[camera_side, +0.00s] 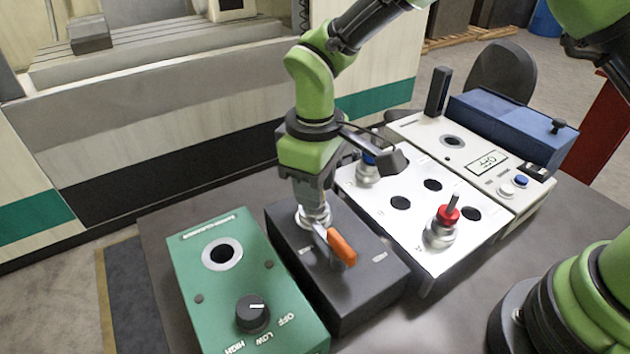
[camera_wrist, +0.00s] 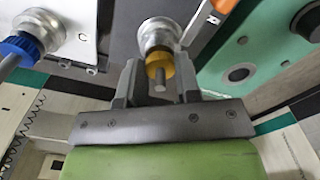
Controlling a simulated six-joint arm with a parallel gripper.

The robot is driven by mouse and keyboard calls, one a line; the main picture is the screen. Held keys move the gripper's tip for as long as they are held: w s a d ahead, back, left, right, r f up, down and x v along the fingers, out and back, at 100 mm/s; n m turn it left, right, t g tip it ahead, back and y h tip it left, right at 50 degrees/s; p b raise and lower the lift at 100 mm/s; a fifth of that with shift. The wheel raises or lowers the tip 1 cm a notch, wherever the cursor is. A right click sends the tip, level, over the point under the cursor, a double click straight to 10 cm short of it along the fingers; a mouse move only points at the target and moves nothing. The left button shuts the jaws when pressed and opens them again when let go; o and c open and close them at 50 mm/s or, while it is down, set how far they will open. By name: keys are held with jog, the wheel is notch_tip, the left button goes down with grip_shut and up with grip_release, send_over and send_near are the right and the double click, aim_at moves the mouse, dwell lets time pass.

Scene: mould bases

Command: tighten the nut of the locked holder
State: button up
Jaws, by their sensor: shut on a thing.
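A tool holder stands in the dark grey locking block (camera_side: 368,262), its silver nut (camera_side: 316,215) showing just below my gripper (camera_side: 312,200). In the wrist view the silver nut (camera_wrist: 158,34) has a yellow collar (camera_wrist: 157,64) and a grey shank tip between the fingers of my gripper (camera_wrist: 157,80). My gripper points down and is shut on the holder's upper end; the exact contact is partly hidden. The block's orange lever (camera_side: 341,246) is beside the holder, and also shows at the top of the wrist view (camera_wrist: 222,5).
A green box (camera_side: 215,285) with a round hole and a black knob stands left of the block. A white plate (camera_side: 400,232) on the right bears a red-collared holder (camera_side: 441,229) and a blue-collared holder (camera_side: 367,168). A white device (camera_side: 450,165) and blue box (camera_side: 515,125) stand behind.

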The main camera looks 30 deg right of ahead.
jog(key=m, duration=0.4)
jog(key=shift+r+m, duration=0.1)
jog(key=shift+m, duration=0.2)
jog(key=m, duration=0.4)
jog(key=shift+a, duration=0.1)
dwell(0.4)
jog(key=o, duration=0.9)
jog(key=shift+o, duration=0.2)
notch_tip(320, 180, up, 9)
jog(key=shift+r, duration=0.45)
